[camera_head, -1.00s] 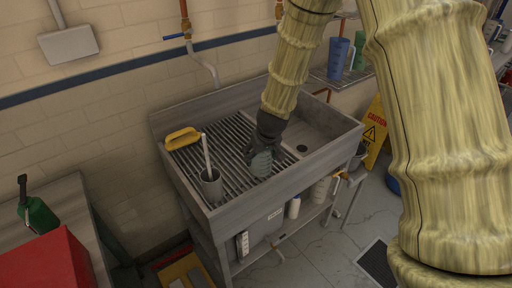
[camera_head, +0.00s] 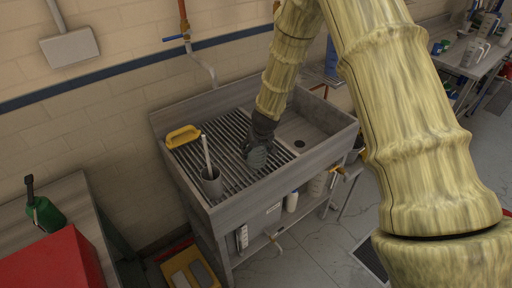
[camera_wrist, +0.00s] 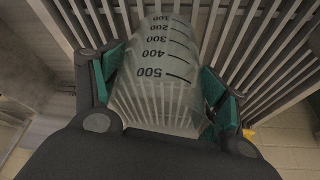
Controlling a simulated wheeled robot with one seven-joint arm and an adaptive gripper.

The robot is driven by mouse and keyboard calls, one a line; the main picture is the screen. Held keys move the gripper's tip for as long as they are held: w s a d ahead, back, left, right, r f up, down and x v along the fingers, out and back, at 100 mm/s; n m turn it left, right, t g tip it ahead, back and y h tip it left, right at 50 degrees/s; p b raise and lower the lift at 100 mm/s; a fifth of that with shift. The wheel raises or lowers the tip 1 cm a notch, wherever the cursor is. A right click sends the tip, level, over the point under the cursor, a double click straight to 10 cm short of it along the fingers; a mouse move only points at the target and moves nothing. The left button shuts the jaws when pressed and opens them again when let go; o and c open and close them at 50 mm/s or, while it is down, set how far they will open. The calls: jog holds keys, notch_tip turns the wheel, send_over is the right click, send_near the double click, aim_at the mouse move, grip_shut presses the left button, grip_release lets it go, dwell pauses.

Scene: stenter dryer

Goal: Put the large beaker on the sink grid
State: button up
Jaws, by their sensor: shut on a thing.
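The large beaker (camera_wrist: 158,75) is clear, with black marks from 100 to 500. In the wrist view it sits between the green-padded fingers of my gripper (camera_wrist: 160,85), which is shut on it. Grid bars show through and behind the beaker. In the head view my gripper (camera_head: 257,155) is low over the right part of the slatted sink grid (camera_head: 225,140); the beaker is hard to make out there. I cannot tell whether its base touches the bars.
A grey cup with a rod (camera_head: 211,182) stands at the grid's front left, and a yellow handled object (camera_head: 183,136) at its back left. The open basin (camera_head: 310,130) lies to the right. A red box (camera_head: 50,265) and a green can (camera_head: 43,213) are at far left.

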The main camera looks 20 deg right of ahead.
dwell(0.3)
jog(key=o, duration=1.9)
jog(key=shift+f, duration=0.1)
jog(key=shift+r, duration=0.25)
jog(key=shift+s+r, duration=0.1)
jog(key=shift+r, duration=0.2)
jog(key=shift+b+v, duration=1.55)
jog(key=shift+v, duration=4.05)
